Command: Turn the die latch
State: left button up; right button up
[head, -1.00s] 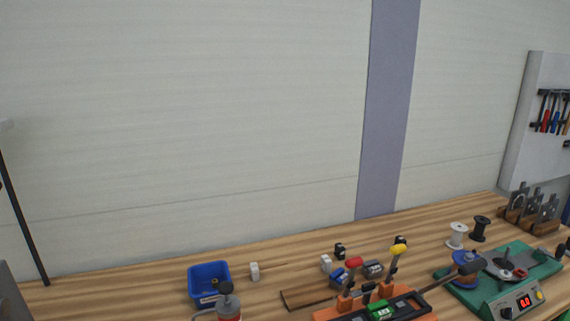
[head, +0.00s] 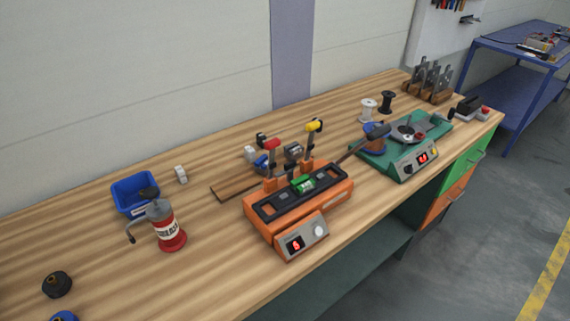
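An orange machine (head: 283,228) with a black top stands on the wooden bench. A small green block (head: 302,184) sits on its top. Behind it rise a red-tipped lever (head: 271,145) and a yellow-tipped lever (head: 314,126). I cannot tell which part is the die latch. Neither of my grippers is in view.
A blue bin (head: 131,207) and a red and grey grease can (head: 168,232) stand on the left of the bench (head: 90,240). White (head: 368,111) and black (head: 386,103) spools stand behind the green machine. A blue shelf cart (head: 510,70) stands beyond the bench's right end; grey floor lies in front.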

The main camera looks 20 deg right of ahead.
aim_at(291, 165)
jog(key=l+u, duration=0.3)
jog(key=l, duration=0.4)
jog(key=k+l+u, duration=0.1)
jog(key=l+u, duration=0.15)
jog(key=l, duration=0.4)
